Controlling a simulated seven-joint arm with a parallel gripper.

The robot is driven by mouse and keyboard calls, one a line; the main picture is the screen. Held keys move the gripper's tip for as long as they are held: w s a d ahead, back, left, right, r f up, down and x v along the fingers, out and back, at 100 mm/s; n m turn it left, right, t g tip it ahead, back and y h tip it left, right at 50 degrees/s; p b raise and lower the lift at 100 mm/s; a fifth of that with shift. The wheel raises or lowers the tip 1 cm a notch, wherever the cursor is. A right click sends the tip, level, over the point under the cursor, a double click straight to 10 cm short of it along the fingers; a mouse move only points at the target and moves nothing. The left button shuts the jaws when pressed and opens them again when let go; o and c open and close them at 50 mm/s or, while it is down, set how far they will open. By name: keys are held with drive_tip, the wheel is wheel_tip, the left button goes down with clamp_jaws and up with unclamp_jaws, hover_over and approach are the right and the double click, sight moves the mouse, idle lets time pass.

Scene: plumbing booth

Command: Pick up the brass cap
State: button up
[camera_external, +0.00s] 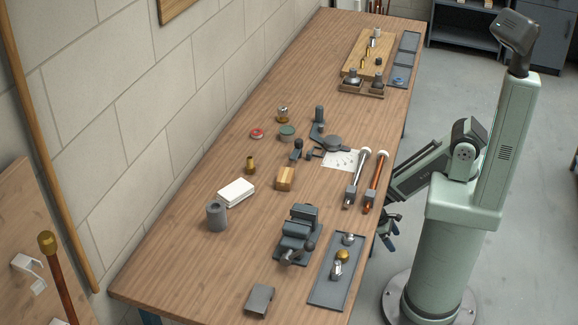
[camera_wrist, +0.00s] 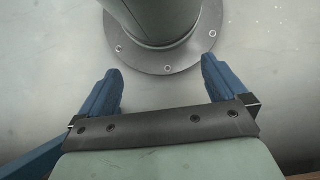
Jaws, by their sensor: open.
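A round brass-coloured piece that looks like the brass cap (camera_external: 342,256) sits on a dark grey tray (camera_external: 323,292) at the near right of the bench, between silver fittings. My gripper (camera_external: 391,226) hangs low beside the bench's right edge, beyond the tray and apart from it, partly hidden by the bench and my arm. In the wrist view my gripper (camera_wrist: 158,70) shows two blue fingers spread wide with nothing between them. That view shows only the floor and my base, not the cap.
A vise (camera_external: 298,234) stands left of the tray. Two pipes (camera_external: 371,181) lie behind it near the right edge. The bench's near left is clear.

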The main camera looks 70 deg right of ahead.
drive_tip(key=shift+c, duration=0.5)
drive_tip(key=c, duration=0.5)
